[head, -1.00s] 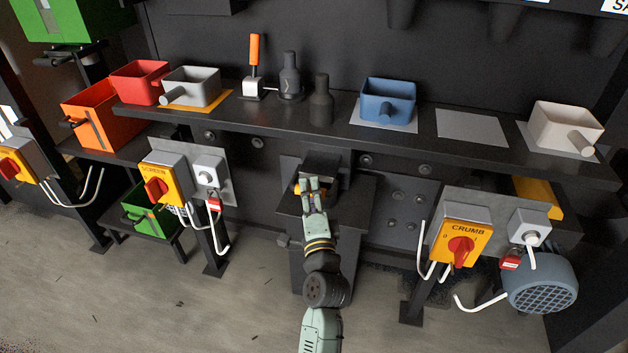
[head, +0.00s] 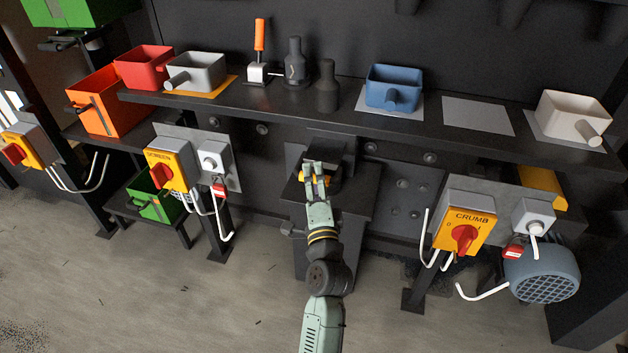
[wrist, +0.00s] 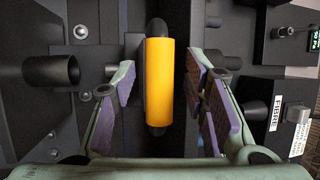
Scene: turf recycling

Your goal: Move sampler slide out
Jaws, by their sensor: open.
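The sampler slide's yellow grip (wrist: 159,82) stands upright in the middle of the wrist view, with dark ends above and below. My gripper (wrist: 160,100) is open, with one purple-padded finger on each side of the yellow grip. Gaps show between the pads and the grip. In the head view my gripper (head: 315,178) is at the dark sampler housing (head: 328,150) below the shelf. There the yellow grip (head: 302,177) is mostly hidden behind my fingers.
Above runs a dark shelf (head: 425,122) with a blue scoop (head: 393,88), a grey scoop (head: 197,72) and a white scoop (head: 572,117). The SCREEN switch (head: 166,165) is to the left, the CRUMB switch (head: 464,225) and a blue-grey motor (head: 541,274) to the right.

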